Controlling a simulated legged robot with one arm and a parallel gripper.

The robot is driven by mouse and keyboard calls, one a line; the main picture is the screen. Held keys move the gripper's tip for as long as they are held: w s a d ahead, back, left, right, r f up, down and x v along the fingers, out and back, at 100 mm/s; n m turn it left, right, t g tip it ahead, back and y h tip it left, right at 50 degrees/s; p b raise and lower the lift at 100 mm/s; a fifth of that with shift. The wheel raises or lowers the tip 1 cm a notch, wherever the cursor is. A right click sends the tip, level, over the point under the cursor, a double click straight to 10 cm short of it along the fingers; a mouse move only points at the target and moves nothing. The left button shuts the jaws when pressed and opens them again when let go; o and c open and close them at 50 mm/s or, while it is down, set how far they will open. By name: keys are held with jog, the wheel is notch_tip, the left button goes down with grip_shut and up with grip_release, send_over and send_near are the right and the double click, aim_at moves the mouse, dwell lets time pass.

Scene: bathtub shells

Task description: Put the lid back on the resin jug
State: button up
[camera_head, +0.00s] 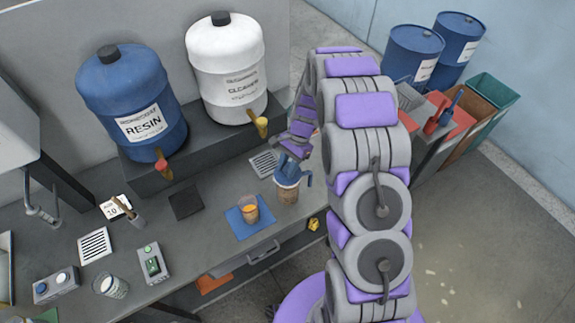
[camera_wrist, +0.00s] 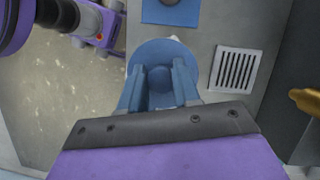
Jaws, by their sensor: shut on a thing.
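The resin jug (camera_head: 288,195) is a small brownish vessel with a pale rim, standing near the front edge of the grey counter. My gripper (camera_head: 291,170) is above it, pointing down, with its blue fingers shut on the blue lid. In the wrist view the lid (camera_wrist: 160,55) is a round blue disc, and its knob lies between the fingertips of my gripper (camera_wrist: 159,86). The lid is over the jug's mouth and covers most of the jug in that view. I cannot tell whether it is fully seated.
A cup of orange liquid (camera_head: 250,210) stands on a blue mat (camera_head: 239,226) left of the jug. A drain grate (camera_head: 264,163) is behind. The blue resin drum (camera_head: 133,95) and white cleaner drum (camera_head: 226,70) stand on a raised dark shelf. Bins (camera_head: 490,92) are at right.

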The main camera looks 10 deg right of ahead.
dwell(0.4)
jog(key=o, duration=1.6)
jog(key=shift+r, duration=0.2)
jog(key=shift+r+p, duration=1.4)
jog(key=shift+r, duration=1.95)
grip_shut()
jog(key=shift+f, duration=1.15)
jog(key=shift+f, duration=0.35)
